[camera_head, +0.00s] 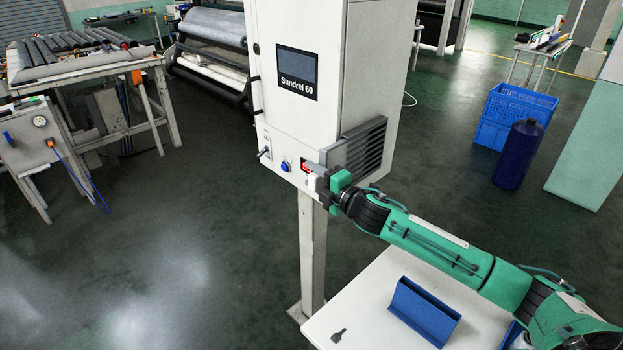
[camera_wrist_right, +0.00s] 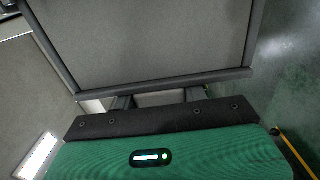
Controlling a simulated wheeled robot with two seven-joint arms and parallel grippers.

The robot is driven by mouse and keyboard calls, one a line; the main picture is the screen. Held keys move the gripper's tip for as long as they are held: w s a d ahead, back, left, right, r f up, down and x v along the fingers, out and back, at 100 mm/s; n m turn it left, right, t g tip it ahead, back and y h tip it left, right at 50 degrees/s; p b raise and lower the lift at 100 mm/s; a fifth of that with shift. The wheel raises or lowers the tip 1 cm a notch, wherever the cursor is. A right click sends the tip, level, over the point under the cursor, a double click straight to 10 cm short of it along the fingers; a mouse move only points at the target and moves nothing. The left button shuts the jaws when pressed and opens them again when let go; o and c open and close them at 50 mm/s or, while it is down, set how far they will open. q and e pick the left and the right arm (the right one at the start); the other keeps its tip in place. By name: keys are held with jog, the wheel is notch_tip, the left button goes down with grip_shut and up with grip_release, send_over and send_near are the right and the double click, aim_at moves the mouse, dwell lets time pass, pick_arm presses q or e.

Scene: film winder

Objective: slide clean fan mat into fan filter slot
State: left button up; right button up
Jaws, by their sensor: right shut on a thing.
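The fan mat (camera_wrist_right: 150,45) is a plain grey panel with a darker grey frame, filling the upper middle of the right wrist view. My right gripper (camera_wrist_right: 158,98) is shut on its near frame edge. In the head view my right gripper (camera_head: 322,180) is at the lower front corner of the white cabinet (camera_head: 288,130), just below and left of the grey louvred fan housing (camera_head: 366,150). The mat is hard to make out there. The filter slot is not clearly visible, so I cannot tell whether the mat touches it. My left gripper is out of view.
The cabinet stands on a post (camera_head: 312,245). Below my right arm is a white table (camera_head: 370,305) with a blue holder (camera_head: 425,312) and a small dark tool (camera_head: 338,336). Blue crates (camera_head: 513,118) and a blue cylinder (camera_head: 518,155) stand right. Floor left of the post is clear.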

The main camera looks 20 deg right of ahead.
aim_at(334, 165)
jog(key=w+d, duration=0.2)
jog(key=d, duration=0.4)
jog(key=shift+w+d, duration=0.2)
dwell(1.3)
jog(key=shift+r, duration=0.1)
jog(key=shift+d, duration=0.2)
jog(key=o, duration=1.1)
jog(key=shift+r, duration=0.1)
